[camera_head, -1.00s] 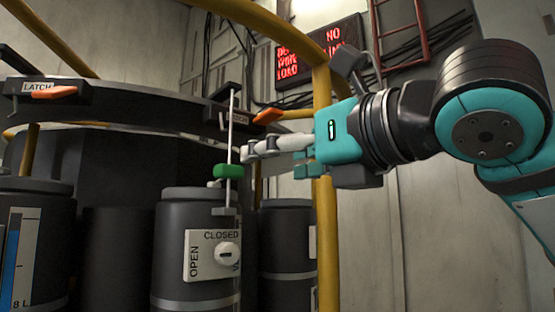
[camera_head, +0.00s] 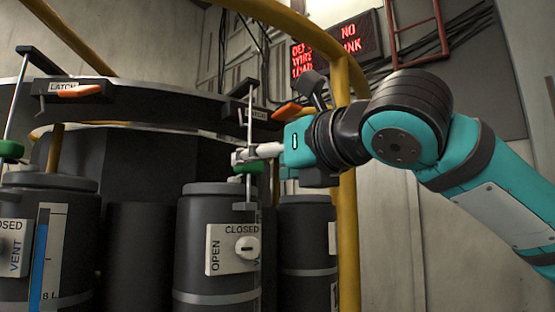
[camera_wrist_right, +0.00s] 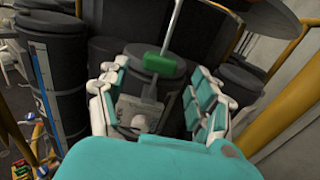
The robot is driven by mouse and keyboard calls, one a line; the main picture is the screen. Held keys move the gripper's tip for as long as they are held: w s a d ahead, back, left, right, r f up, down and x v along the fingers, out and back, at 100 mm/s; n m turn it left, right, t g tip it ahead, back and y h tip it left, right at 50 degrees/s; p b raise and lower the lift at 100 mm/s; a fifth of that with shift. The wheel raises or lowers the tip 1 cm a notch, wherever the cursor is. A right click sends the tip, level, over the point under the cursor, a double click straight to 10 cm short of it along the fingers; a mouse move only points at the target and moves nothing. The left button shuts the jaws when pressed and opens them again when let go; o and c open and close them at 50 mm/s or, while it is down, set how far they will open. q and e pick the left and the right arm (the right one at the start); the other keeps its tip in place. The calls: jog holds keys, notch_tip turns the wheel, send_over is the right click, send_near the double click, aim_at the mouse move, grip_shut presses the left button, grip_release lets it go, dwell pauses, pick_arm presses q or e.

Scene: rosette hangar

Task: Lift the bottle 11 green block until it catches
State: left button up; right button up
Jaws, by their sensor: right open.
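A green block (camera_head: 249,168) sits on a thin upright rod (camera_head: 250,120) above the middle grey bottle (camera_head: 205,240). No number 11 is readable on the bottle. My right gripper (camera_head: 238,158) is open at the block and partly covers its top in the head view. In the right wrist view the block (camera_wrist_right: 160,63) appears between the open fingers (camera_wrist_right: 160,70), near their tips. I cannot tell whether they touch it. My left gripper is not in view.
A dark ring with orange-handled latches (camera_head: 80,91) runs above the bottles. A second green block (camera_head: 10,149) hangs at the far left. A yellow post (camera_head: 348,200) stands close by my right arm. The bottle's white dial plate (camera_head: 222,258) reads OPEN and CLOSED.

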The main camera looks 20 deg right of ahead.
aim_at(255, 164)
jog(key=shift+x, duration=1.8)
jog(key=shift+r+p, duration=0.1)
jog(key=shift+p, duration=0.25)
jog(key=shift+w, duration=0.1)
grip_shut()
